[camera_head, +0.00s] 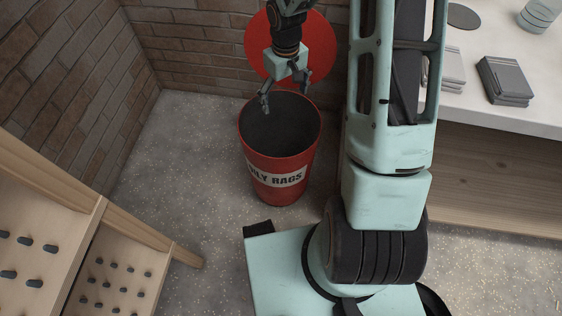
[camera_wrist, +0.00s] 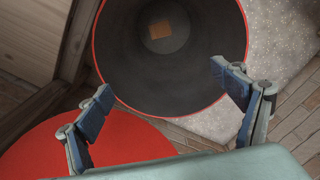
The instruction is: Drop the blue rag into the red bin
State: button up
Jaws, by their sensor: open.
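The red bin (camera_head: 262,160), labelled "OILY RAGS", stands upright on the floor in the corner by the brick wall. Its red rim and dark inside (camera_wrist: 150,75) fill much of the wrist view. My gripper (camera_head: 284,92) is above the back part of the bin's mouth, with its fingers apart and nothing between them. In the wrist view its blue-padded fingers (camera_wrist: 162,80) spread across the bin's opening. A small orange-brown patch (camera_wrist: 161,29) shows at the bottom of the bin. I see no blue rag in either view.
A round red disc (camera_head: 322,50) is behind the bin by the wall. A wooden pegged rack (camera_head: 150,236) is at lower left. A white-topped counter (camera_head: 510,118) at right holds a stack of grey items (camera_head: 504,80). Speckled floor (camera_head: 190,150) is clear left of the bin.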

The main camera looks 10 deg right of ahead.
notch_tip(320, 180, up, 10)
dwell(0.3)
dwell(0.3)
